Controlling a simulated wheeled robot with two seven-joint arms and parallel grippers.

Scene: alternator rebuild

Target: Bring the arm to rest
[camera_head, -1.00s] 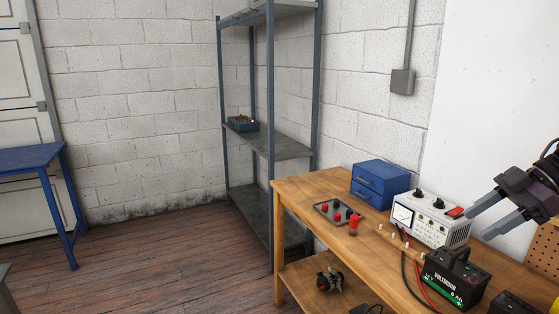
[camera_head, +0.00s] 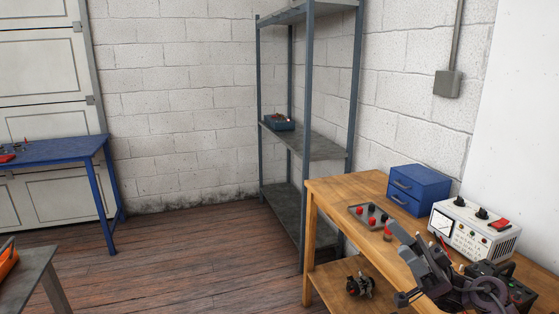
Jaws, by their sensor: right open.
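My right gripper (camera_head: 424,262) is at the lower right of the head view, in front of the wooden workbench (camera_head: 345,190). Its jaws are open and I see nothing held between them. My right arm bends in from the bottom right edge. It hides part of the bench top and much of the black battery (camera_head: 520,290). My left gripper is not in the view.
On the bench stand a blue drawer box (camera_head: 418,188), a white meter unit (camera_head: 475,228) and a tray with red and dark parts (camera_head: 366,216). An alternator-like part (camera_head: 359,284) sits on the lower shelf. A metal rack (camera_head: 310,140) stands behind. The floor at centre is clear.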

